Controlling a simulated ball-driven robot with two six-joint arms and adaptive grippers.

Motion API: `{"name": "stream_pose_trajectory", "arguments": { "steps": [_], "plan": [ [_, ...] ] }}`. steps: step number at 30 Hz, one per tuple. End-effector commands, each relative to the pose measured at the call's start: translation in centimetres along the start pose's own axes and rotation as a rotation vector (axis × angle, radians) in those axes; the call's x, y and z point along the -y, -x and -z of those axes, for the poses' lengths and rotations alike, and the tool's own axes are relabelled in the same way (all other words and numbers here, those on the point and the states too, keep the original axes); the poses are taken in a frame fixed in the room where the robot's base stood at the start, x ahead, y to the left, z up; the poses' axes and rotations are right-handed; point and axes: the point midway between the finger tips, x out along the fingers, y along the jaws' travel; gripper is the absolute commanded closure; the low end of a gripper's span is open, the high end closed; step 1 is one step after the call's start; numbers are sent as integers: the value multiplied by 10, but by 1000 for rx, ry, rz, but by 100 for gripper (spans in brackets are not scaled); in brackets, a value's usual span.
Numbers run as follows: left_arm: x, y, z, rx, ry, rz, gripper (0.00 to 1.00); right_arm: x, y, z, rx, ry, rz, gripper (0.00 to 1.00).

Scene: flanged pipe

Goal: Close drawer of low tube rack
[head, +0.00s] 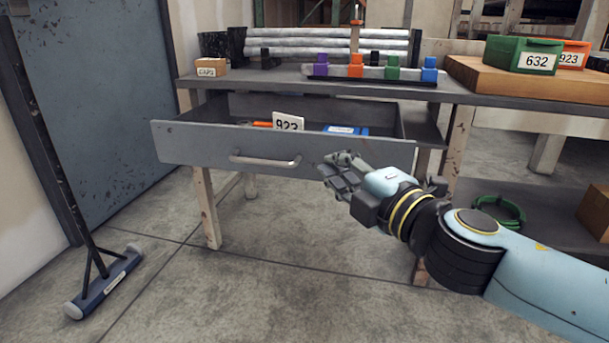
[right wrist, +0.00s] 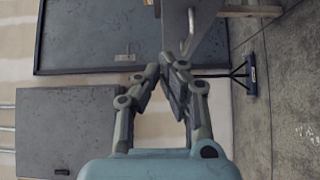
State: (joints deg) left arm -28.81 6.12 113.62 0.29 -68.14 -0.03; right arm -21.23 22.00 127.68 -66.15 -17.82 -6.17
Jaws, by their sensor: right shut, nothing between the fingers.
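The grey drawer (head: 200,145) of the low tube rack (head: 330,85) stands pulled out, with a metal bar handle (head: 265,160) on its front. Inside it are a white card marked 923 (head: 288,121), something orange and a blue item (head: 346,130). My right gripper (head: 335,170) is shut and empty, in front of the right part of the drawer front. I cannot tell whether it touches the drawer. In the right wrist view the gripper (right wrist: 168,72) points toward the drawer front, with the handle (right wrist: 191,22) just beyond the fingertips. My left gripper is not in view.
On the rack top are pipes (head: 330,47), coloured blocks on a tray (head: 370,73) and a box marked CAPS (head: 211,67). Green bin 632 (head: 522,55) stands at right. A floor sweeper (head: 104,283) leans at left. The floor before the drawer is clear.

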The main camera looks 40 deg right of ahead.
Motion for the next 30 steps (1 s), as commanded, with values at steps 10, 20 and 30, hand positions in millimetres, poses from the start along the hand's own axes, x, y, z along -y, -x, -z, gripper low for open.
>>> {"name": "stream_pose_trajectory", "arguments": {
  "steps": [10,20,30],
  "plan": [
    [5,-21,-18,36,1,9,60,-3,-42,-1,3,-5,-3,100],
    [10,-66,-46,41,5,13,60,3,-108,-6,0,1,3,100],
    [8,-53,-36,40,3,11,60,4,-128,-28,0,-2,5,100]
  ]
}}
